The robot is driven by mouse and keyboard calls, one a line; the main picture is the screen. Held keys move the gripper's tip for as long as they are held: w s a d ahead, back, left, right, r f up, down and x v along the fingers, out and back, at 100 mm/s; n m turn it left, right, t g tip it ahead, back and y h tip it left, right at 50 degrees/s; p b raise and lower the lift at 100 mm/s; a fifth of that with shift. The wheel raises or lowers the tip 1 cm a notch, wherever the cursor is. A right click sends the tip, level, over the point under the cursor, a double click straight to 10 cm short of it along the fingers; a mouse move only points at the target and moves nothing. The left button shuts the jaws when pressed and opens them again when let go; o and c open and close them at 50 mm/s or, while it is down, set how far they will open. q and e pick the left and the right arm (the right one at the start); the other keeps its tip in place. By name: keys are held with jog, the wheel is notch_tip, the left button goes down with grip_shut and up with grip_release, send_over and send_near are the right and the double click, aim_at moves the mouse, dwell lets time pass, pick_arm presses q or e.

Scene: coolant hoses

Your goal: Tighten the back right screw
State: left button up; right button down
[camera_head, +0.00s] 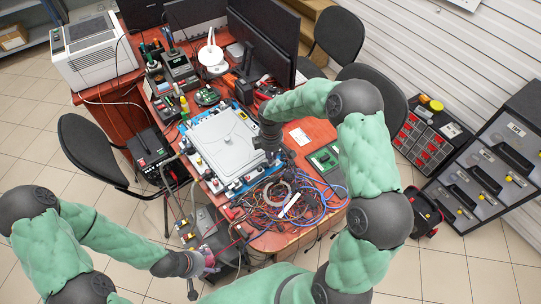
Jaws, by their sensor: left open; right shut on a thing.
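A grey, flat-lidded unit (222,146) sits on a blue-edged base on the red table, with small dark and coloured fittings along its edges. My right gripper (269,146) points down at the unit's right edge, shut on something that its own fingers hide. The back right screw cannot be made out; that side of the unit is partly covered by my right gripper and forearm. My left gripper (207,262) is open, low at the front left, below and apart from the unit.
Tangled coloured cables (285,200) lie in front of and right of the unit. A green circuit board (324,158) lies to the right. Monitors (262,38), tools and a white lamp (212,55) crowd the table's back. Black chairs (88,150) stand around it.

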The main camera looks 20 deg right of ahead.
jog(key=m, duration=0.5)
jog(key=shift+d+m+b, duration=0.1)
jog(key=shift+m+b, duration=0.2)
jog(key=shift+b, duration=0.1)
jog(key=m+b, duration=0.1)
jog(key=m, duration=0.4)
jog(key=shift+m, duration=0.3)
jog(key=c, duration=1.2)
grip_release()
jog(key=shift+s, duration=0.1)
jog(key=shift+o, duration=0.2)
notch_tip(320, 180, up, 12)
